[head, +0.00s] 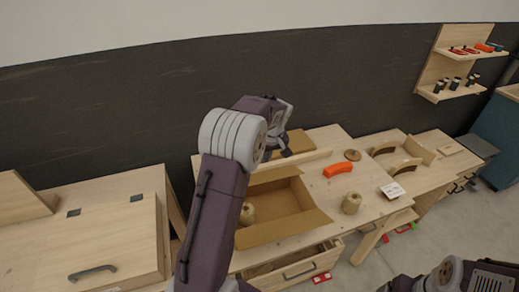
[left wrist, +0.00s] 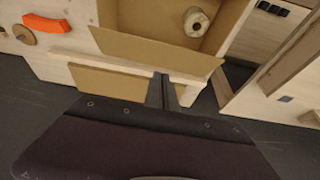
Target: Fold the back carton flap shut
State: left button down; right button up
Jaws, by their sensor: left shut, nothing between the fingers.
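The open carton (head: 262,207) stands on the workbench with a spool (head: 247,213) inside. Its front flap (head: 285,229) slopes outward. The back flap (left wrist: 150,47) is folded outward in the left wrist view; in the head view it shows partly behind my arm (head: 275,175). My left gripper (head: 284,150) is shut and empty, above the area behind the carton. Its fingers (left wrist: 164,92) show just beyond the back flap's edge, over a pale wooden rail; I cannot tell whether they touch anything. My right arm shows at the lower right, but its gripper is not visible.
Behind the wooden rail (head: 310,158) lies a brown panel (left wrist: 115,84). An orange piece (head: 338,169), a round wooden disc (head: 352,155) and another spool (head: 351,203) stand right of the carton. An open drawer (head: 285,270) is below. A wooden cabinet (head: 85,235) stands left.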

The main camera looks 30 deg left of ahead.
pick_arm(q)
jog(key=r, duration=0.2)
jog(key=p, duration=0.3)
send_over(264, 181)
jog(key=f, duration=1)
jog(key=shift+w+a+f, duration=0.1)
jog(key=shift+a, duration=0.1)
jog(key=shift+s+d+f+p, duration=0.2)
jog(key=shift+f+p, duration=0.05)
jog(key=shift+f, duration=0.35)
jog(key=shift+s+d+f+p, duration=0.2)
jog(key=shift+f+p, duration=0.05)
jog(key=shift+f, duration=0.3)
jog(key=shift+s+d+f, duration=0.2)
jog(key=shift+d+f, duration=0.1)
jog(key=shift+f, duration=0.2)
pick_arm(e)
jog(key=shift+d+r, duration=0.1)
jog(key=shift+r, duration=2.75)
pick_arm(q)
jog(key=shift+f, duration=0.15)
pick_arm(e)
jog(key=shift+f, duration=0.15)
